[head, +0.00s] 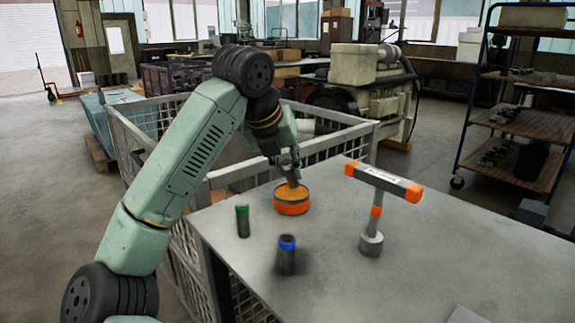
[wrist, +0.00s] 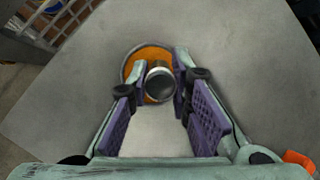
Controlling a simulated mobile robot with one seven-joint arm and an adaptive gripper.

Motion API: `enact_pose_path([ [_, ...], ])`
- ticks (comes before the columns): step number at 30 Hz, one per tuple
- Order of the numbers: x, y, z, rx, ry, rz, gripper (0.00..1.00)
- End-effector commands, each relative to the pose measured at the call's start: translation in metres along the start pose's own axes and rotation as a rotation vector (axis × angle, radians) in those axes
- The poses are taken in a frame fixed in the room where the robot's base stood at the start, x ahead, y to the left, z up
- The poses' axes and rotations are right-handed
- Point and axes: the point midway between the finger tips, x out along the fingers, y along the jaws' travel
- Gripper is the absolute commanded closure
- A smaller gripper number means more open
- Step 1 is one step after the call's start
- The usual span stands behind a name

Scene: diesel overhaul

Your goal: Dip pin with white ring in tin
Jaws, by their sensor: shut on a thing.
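The tin (head: 291,206) is a short round can with an orange band, standing on the grey table. Its orange inside shows in the wrist view (wrist: 133,65). My gripper (head: 289,165) is above the tin, pointing down. In the wrist view my gripper (wrist: 158,85) is shut on a dark pin (wrist: 160,88) with a pale band (wrist: 158,67) near its end. The pin lies over the tin's opening in that view. Its lower end is hidden, so I cannot tell how deep it reaches.
A green-ringed pin (head: 243,222) and a blue-ringed pin (head: 287,258) stand upright on the table (head: 330,290) in front of the tin. A T-shaped grey stand with orange ends (head: 371,243) stands to the right. A mesh crate (head: 222,180) is behind the table.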

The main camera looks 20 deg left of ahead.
Motion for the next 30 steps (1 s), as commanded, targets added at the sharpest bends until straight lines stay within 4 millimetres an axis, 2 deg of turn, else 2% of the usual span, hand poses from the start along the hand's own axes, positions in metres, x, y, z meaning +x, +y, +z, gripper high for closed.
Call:
enact_pose_path([
  [30,0.0073,0.0020,-0.0042,0.000,-0.001,0.000,1.00],
])
